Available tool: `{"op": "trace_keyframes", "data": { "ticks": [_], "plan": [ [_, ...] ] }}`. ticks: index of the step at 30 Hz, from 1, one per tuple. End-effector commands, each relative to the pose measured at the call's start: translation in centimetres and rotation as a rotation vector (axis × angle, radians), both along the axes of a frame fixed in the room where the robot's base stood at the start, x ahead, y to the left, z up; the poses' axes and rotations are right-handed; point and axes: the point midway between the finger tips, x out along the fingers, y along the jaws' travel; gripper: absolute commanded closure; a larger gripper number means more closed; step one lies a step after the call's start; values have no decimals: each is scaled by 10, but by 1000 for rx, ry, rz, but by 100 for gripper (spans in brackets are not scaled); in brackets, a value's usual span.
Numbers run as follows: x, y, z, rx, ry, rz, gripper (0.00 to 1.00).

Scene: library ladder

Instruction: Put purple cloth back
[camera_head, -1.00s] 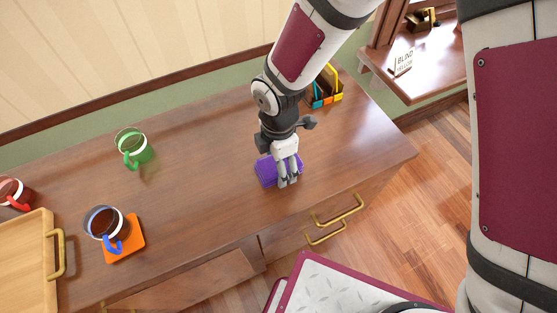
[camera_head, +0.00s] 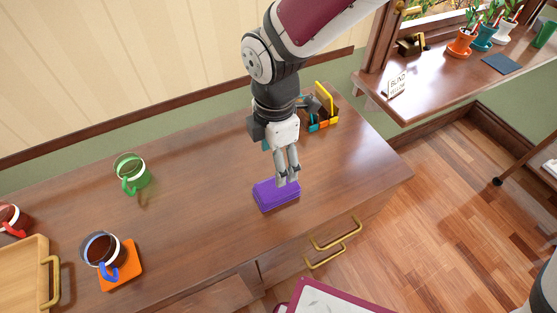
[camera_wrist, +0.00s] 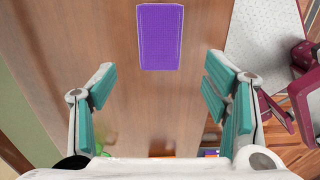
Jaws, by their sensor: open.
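The purple cloth (camera_head: 276,194) lies folded in a flat block on the wooden desk (camera_head: 200,215), near its front edge. It also shows whole in the wrist view (camera_wrist: 161,37), beyond my fingertips. My gripper (camera_head: 288,181) is above the cloth in the head view, fingers pointing down, apart from it as the wrist view shows. In the wrist view my gripper (camera_wrist: 160,85) is open with nothing between its teal pads.
A blue-handled mug (camera_head: 101,250) stands on an orange coaster (camera_head: 128,268), and a green mug (camera_head: 130,170) stands further back. A wooden tray (camera_head: 22,275) is at the left. A colourful organizer (camera_head: 324,118) stands behind my gripper. Brass drawer handles (camera_head: 335,235) stick out in front.

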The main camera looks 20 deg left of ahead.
Motion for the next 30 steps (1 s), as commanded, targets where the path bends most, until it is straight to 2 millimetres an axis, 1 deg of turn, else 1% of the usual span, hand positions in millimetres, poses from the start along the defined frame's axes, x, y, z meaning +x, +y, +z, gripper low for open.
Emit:
{"op": "trace_keyframes", "data": {
  "ticks": [3,10,12,14,17,18,20,21,22,24,26,27,29,30],
  "plan": [
    [0,0,6,1,-1,0,31],
    [0,0,7,1,-1,-2,31],
    [3,-5,10,0,-6,-24,31],
    [8,-14,18,-1,-20,-75,31],
    [22,-44,42,-1,-57,-234,31],
    [28,-60,54,1,-76,-324,31],
    [34,-88,73,6,-104,-474,31],
    [37,-107,86,12,-123,-579,31],
    [38,-121,95,18,-136,-656,31],
    [37,-153,114,34,-162,-839,31],
    [34,-180,129,52,-183,-996,31],
    [30,-197,138,68,-194,-1101,31],
    [22,-222,151,93,-209,-1256,31],
    [15,-237,158,113,-216,-1360,31]
  ]
}}
